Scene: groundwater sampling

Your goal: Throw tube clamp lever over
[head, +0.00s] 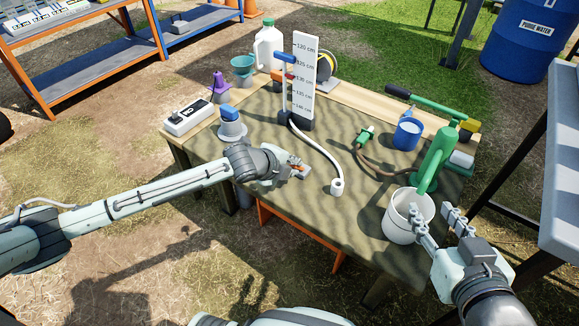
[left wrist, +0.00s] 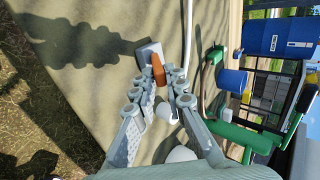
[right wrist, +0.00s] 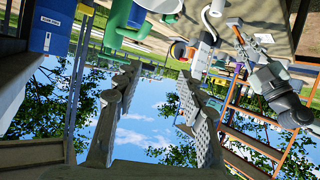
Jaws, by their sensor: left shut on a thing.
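The tube clamp shows in the left wrist view as a small grey block (left wrist: 149,52) with an orange lever (left wrist: 158,72). My left gripper (left wrist: 167,80) has its fingertips closed around the orange lever. In the head view my left gripper (head: 293,172) is over the middle of the table, and its fingers hide most of the clamp; a bit of orange lever (head: 299,167) shows at the tips. A white tube (head: 318,147) curves past it on the right. My right gripper (head: 441,222) is open and empty beside the white bucket (head: 398,232); its spread fingers show in the right wrist view (right wrist: 158,95).
The green hand pump (head: 437,160) stands at the table's right, with a blue cup (head: 407,135) behind the bucket. A marked gauge board (head: 303,80) stands at the back. A green fitting (head: 365,137) on a brown hose lies centre right. The table's front left is clear.

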